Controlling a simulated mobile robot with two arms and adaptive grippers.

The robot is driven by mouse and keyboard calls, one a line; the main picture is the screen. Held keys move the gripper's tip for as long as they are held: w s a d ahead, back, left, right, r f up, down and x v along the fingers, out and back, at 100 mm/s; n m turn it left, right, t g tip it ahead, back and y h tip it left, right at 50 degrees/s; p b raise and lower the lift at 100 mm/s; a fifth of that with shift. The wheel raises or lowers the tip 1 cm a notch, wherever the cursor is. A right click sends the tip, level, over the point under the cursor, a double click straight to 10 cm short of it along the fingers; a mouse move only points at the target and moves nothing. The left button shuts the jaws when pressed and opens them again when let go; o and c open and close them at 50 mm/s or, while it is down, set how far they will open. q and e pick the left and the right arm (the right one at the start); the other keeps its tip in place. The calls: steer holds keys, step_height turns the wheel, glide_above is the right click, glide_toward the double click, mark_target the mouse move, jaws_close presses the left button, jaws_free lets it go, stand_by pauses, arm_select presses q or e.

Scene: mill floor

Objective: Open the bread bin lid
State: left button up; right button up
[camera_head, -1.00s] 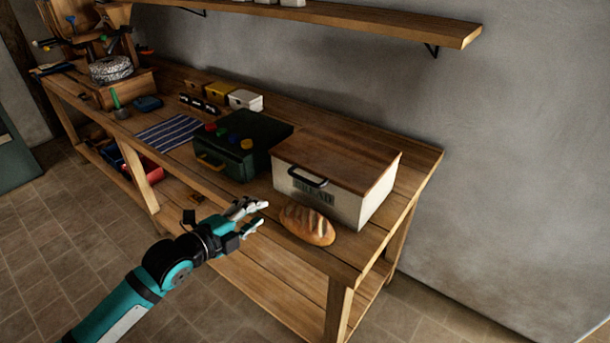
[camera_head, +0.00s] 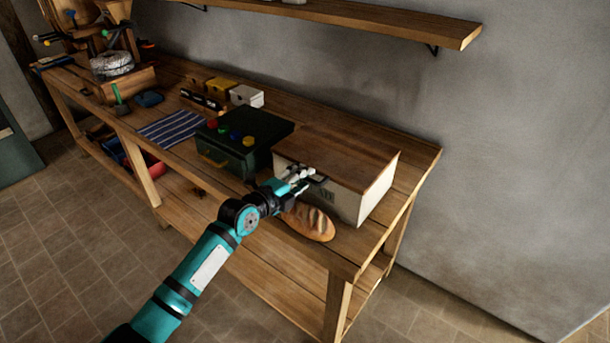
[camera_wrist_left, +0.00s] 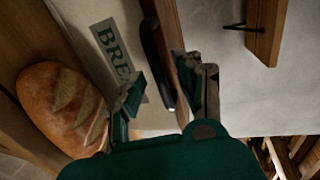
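The bread bin (camera_head: 350,203) is a cream box near the right end of the workbench, with a brown wooden lid (camera_head: 345,153) lying closed on it. A dark handle (camera_wrist_left: 155,62) sits at the lid's front edge, above the "BREAD" lettering; my gripper partly hides it in the head view. My left gripper (camera_head: 302,181) is at the bin's front by the handle. In the left wrist view my left gripper (camera_wrist_left: 160,77) is open, its fingers apart on either side of the handle's line; I cannot tell whether they touch it. My right gripper is out of view.
A bread loaf (camera_head: 309,221) lies in front of the bin, close below my left gripper. A dark green box (camera_head: 225,158) with coloured knobs stands left of the bin. A wooden shelf (camera_head: 400,24) hangs on the wall above. Bare bench top (camera_head: 418,165) shows right of the bin.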

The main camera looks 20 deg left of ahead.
arm_select(q)
steer(key=shift+x, duration=0.8)
steer(key=shift+c, duration=0.2)
jaws_close()
steer(key=shift+f, duration=0.1)
